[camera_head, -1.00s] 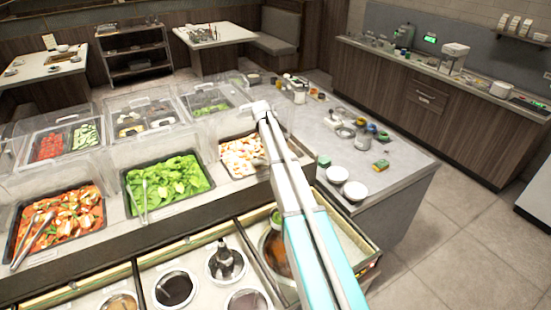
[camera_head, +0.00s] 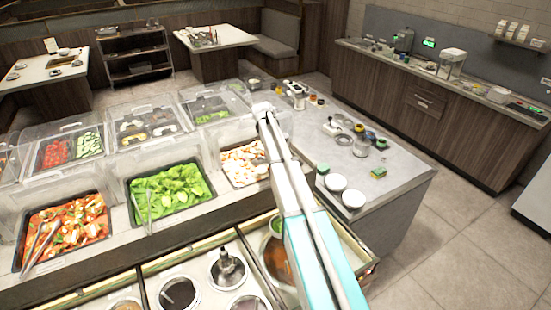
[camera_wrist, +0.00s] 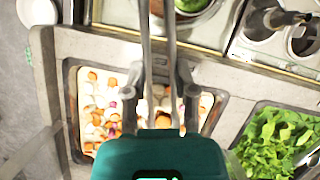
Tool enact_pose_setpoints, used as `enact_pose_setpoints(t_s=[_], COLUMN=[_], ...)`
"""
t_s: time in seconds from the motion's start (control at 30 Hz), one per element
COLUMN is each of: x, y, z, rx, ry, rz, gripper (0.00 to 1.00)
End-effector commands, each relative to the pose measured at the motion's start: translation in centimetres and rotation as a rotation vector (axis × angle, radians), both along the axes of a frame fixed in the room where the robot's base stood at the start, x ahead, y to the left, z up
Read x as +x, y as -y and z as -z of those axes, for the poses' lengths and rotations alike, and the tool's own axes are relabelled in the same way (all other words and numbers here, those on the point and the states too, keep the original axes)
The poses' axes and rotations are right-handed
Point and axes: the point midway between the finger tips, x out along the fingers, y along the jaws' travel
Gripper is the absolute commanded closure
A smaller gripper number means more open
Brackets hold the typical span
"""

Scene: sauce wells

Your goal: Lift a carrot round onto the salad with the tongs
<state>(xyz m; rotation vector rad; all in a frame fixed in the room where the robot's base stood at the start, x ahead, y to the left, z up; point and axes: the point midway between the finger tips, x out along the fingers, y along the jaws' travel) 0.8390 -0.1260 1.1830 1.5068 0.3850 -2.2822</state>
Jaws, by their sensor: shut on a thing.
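My gripper (camera_wrist: 160,105) is shut on the metal tongs (camera_wrist: 172,45), whose long arms run to the top edge of the wrist view. Their far tips are not clearly visible, so I cannot tell whether they hold a piece. Below it lies a black tray (camera_wrist: 215,108) of pale and orange pieces (camera_wrist: 100,85), also seen in the head view (camera_head: 243,163). A bowl with green leaves (camera_wrist: 192,5) shows at the wrist view's top edge.
A leaf tray (camera_head: 168,188) and an orange vegetable tray (camera_head: 65,232) hold other tongs. Round sauce wells (camera_head: 178,293) are set in front. Clear covers (camera_head: 70,185) stand over the trays. White bowls (camera_head: 353,195) sit on the grey counter (camera_head: 400,180) at right.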

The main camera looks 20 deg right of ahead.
Motion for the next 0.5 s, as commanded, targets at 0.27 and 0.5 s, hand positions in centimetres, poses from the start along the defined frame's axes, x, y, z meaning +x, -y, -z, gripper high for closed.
enact_pose_setpoints(t_s=[0.27,0.5], x=[0.0,0.0], y=[0.0,0.0], z=[-2.8,-4.8], rx=[0.000,0.000], ry=[0.000,0.000], rz=[0.000,0.000], gripper=[1.00,1.00])
